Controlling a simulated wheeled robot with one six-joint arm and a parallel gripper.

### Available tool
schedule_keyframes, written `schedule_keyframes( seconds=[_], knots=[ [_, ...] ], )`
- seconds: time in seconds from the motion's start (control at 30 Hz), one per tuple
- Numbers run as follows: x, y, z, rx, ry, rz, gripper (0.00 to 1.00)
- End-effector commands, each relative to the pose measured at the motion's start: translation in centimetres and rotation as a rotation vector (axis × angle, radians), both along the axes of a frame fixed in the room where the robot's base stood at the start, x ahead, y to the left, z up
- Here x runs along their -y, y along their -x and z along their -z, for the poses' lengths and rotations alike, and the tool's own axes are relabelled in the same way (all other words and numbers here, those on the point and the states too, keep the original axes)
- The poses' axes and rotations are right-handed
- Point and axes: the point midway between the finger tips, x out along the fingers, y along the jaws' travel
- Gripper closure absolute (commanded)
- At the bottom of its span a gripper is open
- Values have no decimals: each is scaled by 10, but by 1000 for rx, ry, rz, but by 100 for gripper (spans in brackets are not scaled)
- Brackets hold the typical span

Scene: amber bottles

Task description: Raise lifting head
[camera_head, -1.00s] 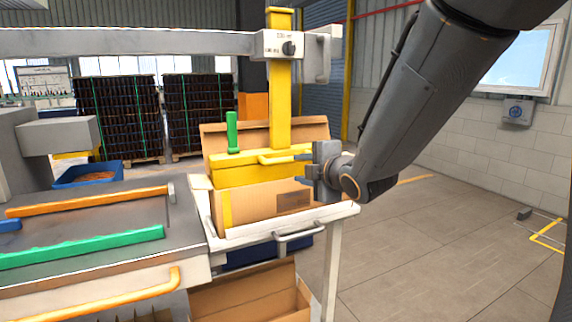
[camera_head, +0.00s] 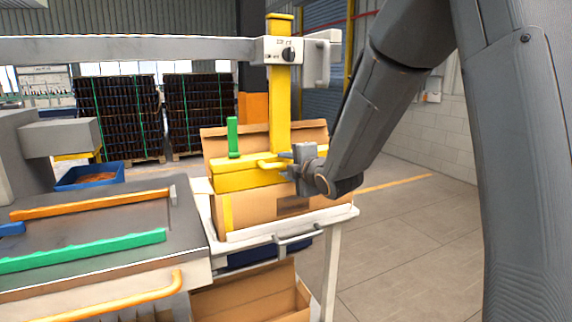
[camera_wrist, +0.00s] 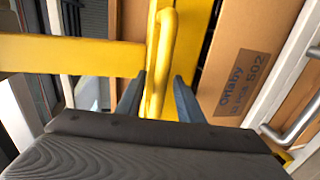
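The yellow lifting head (camera_head: 235,180) sits low over an open cardboard box (camera_head: 265,210), with a yellow column (camera_head: 280,100) rising from it to the grey beam. A yellow bar handle (camera_head: 270,164) sticks out of its front. My gripper (camera_head: 291,170) is at the right end of this handle. In the wrist view the handle (camera_wrist: 161,60) runs between the two dark fingers of my gripper (camera_wrist: 160,92). The fingers stand apart on either side of it, with a gap visible on the right. Firm contact does not show.
The grey beam (camera_head: 130,48) crosses above, with a knob box (camera_head: 283,50) by the column. A white-edged stand (camera_head: 335,215) holds the box. The table at left bears orange and green rails (camera_head: 85,250). Another open carton (camera_head: 250,290) lies below. Floor at right is clear.

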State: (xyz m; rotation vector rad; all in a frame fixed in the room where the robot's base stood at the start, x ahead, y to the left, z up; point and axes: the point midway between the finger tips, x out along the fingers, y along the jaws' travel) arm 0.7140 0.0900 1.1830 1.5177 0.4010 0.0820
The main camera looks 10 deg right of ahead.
Motion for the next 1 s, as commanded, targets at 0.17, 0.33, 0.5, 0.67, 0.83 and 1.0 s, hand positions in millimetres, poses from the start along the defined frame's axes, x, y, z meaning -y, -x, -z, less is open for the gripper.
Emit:
schedule_keyframes(
  seconds=[0.17, 0.33, 0.5, 0.67, 0.83, 1.0],
  knots=[
    [0, 0, 0, 0, 0, 0, 66],
    [0, 0, 0, 0, 0, 0, 86],
    [0, 0, 0, 0, -1, 0, 100],
    [0, 0, -1, 0, -1, 0, 100],
    [0, 0, -19, 4, -1, 1, 100],
    [0, 0, -59, 10, 0, 0, 100]
  ],
)
